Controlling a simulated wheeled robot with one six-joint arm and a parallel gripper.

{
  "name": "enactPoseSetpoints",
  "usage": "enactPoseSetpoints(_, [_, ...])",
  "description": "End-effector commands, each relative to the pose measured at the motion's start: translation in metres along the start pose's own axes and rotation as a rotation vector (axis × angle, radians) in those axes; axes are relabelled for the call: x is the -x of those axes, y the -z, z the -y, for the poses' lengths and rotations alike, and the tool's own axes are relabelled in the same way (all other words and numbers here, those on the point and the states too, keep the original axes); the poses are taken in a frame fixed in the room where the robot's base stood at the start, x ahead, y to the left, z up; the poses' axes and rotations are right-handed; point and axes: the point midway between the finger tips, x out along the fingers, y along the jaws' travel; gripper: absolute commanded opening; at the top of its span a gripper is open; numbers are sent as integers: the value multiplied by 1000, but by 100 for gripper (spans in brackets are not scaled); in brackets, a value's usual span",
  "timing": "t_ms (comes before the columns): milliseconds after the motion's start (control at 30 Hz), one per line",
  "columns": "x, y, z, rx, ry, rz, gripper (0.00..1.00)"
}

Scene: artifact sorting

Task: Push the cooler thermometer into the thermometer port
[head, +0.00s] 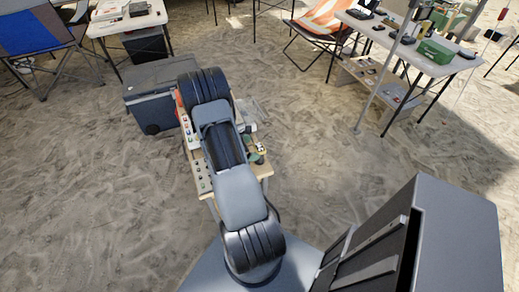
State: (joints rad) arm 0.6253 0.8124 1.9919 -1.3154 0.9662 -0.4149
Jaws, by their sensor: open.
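A grey wheeled cooler (150,107) stands on the sand left of my arm, with its lid shut. Its right side is partly hidden behind my arm and the small table. I cannot make out the cooler thermometer or the thermometer port; they are too small or hidden. My arm reaches up the picture over the small table, and its large dark joints cover much of it. My gripper does not show.
The small wooden table (200,180) under my arm carries small items along both edges. A white table (447,66) with a green box (434,52) stands at upper right, near an orange-striped chair (327,25). A blue chair (35,35) stands upper left. Open sand lies left and right.

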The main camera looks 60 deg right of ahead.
Motion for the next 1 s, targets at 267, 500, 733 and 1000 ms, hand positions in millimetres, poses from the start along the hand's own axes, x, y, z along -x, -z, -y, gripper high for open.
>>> enactPoseSetpoints(267, [-30, -4, -2, -1, 3, 0, 96])
enactPoseSetpoints(500, [-51, -4, -3, -2, 2, 0, 96])
enactPoseSetpoints(733, [-53, -3, -3, -1, 0, 0, 96])
enactPoseSetpoints(1000, [-52, -3, -3, -1, 0, 0, 74])
